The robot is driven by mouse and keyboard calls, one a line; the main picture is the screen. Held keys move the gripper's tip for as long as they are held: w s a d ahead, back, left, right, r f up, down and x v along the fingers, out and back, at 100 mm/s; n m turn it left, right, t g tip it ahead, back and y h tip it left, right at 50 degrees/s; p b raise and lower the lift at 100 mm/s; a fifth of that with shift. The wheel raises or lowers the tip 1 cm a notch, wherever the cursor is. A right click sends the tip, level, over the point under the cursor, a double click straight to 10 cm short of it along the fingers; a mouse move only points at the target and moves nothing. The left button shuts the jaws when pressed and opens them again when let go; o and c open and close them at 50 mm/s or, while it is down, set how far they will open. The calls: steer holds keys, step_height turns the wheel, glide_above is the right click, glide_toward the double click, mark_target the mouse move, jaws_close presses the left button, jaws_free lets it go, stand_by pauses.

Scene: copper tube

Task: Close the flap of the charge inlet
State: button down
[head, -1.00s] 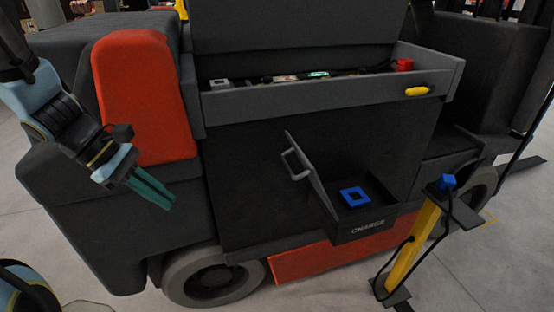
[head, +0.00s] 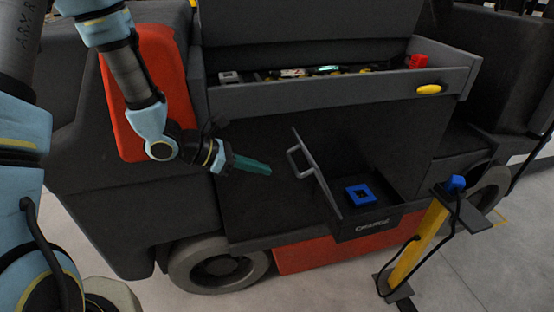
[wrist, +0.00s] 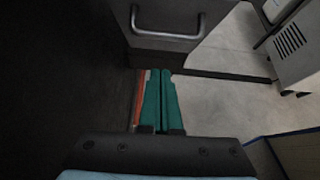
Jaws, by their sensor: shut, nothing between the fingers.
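The charge inlet is a dark box (head: 372,229) low on the vehicle's side, with lettering on its front and a blue square socket (head: 360,194) inside. Its dark flap (head: 318,182) stands open at the left side of the box, swung outward, with a grey bar handle (head: 299,164) on its outer face. The handle (wrist: 166,34) also shows at the top of the wrist view, ahead of the fingers. My gripper (head: 268,168) has green fingers pressed together, empty, pointing right toward the flap. It is left of the handle and apart from it. The fingers (wrist: 161,98) also show in the wrist view.
Above is an open grey tray (head: 330,94) with small items and a yellow handle (head: 428,89). A yellow post (head: 419,243) with a blue plug (head: 456,184) and a black cable stands right of the inlet. The floor in front is clear.

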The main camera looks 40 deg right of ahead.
steer(key=shift+s+d+r+p, duration=0.1)
steer(key=shift+s+d+p, duration=0.2)
steer(key=shift+d, duration=0.4)
steer(key=shift+s+d+r+p, duration=0.15)
steer(key=shift+s+d+p, duration=0.1)
steer(key=shift+d, duration=0.4)
steer(key=shift+s+d+r+p, duration=0.1)
steer(key=shift+s+d+p, duration=0.15)
steer(key=shift+d, duration=0.45)
